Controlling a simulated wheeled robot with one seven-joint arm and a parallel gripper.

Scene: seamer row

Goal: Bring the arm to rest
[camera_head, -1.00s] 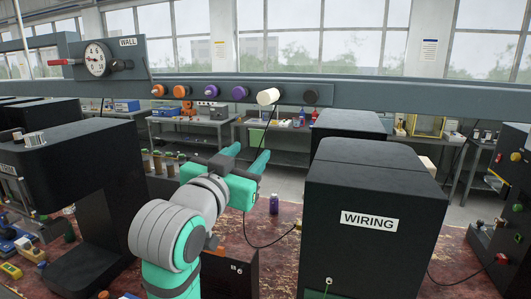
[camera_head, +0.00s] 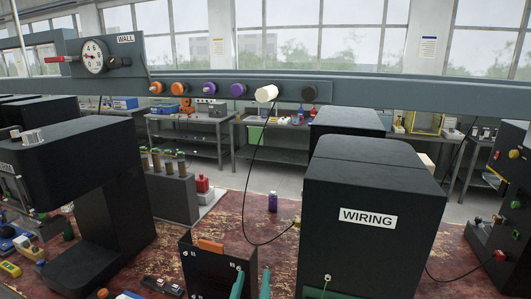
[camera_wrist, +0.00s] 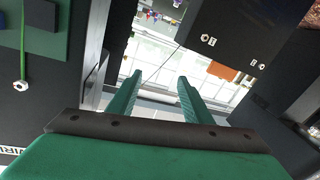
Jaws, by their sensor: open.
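My gripper (camera_head: 251,284) shows at the bottom middle of the head view, with only its two green fingers in the picture. The fingers are apart and nothing is between them. They stand in front of a black open box (camera_head: 205,268) with an orange piece on top, left of the black WIRING cabinet (camera_head: 372,190). In the wrist view my gripper (camera_wrist: 158,85) has both green fingers spread, with windows and floor behind the gap. The rest of my arm is out of the head view.
A white plug (camera_head: 266,93) sits on the grey rail, and its black cable hangs down to the WIRING cabinet's side. A purple bottle (camera_head: 273,202) stands on the red worn bench. A black machine (camera_head: 80,160) stands at left. Some bench top between box and cabinet is bare.

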